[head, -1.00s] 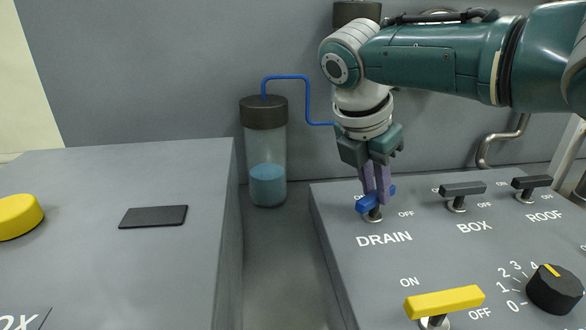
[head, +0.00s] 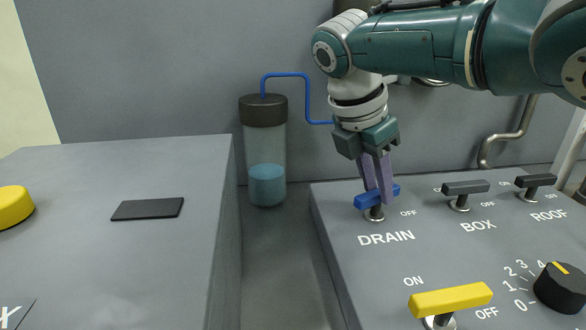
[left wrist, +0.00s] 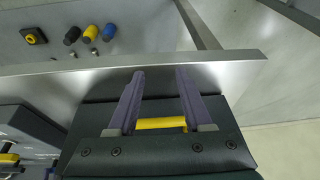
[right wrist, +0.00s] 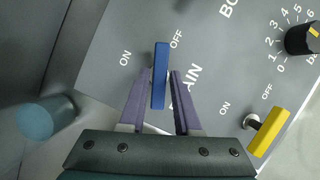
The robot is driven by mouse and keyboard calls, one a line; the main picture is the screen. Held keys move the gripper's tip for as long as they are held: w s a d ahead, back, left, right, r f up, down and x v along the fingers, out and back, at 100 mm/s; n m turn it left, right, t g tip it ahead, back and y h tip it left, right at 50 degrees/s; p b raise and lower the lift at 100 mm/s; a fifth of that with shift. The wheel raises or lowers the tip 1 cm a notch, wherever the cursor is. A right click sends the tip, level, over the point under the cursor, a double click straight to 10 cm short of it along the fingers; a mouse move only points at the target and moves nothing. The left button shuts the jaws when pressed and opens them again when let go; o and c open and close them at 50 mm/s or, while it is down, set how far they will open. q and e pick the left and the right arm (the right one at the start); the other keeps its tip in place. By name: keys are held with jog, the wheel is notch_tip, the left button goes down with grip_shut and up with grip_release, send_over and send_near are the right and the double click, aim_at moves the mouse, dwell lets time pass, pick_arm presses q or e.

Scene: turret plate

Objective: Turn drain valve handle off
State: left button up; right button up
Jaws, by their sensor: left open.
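The blue drain valve handle (head: 377,197) stands on a short stem above the word DRAIN, near the far left corner of the right-hand panel. It points across the stem, its right end towards the far side. My right gripper (head: 379,193) reaches down from above with one purple finger on each side of the handle. In the right wrist view the handle (right wrist: 160,76) lies between the fingertips (right wrist: 159,74), close against them; OFF is beyond its right side and ON to its left. My left gripper (left wrist: 160,72) is open and empty, away from the handle.
On the panel are the black BOX handle (head: 466,187), the ROOF handle (head: 535,180), a yellow handle (head: 450,300) and a black dial (head: 561,288). A bottle with blue liquid (head: 266,170) stands behind the gap left of the panel.

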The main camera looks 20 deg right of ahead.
jog(key=shift+o, duration=1.4)
jog(key=shift+a+r, duration=0.15)
jog(key=shift+r, duration=0.3)
jog(key=p+v, duration=0.2)
jog(key=v, duration=0.7)
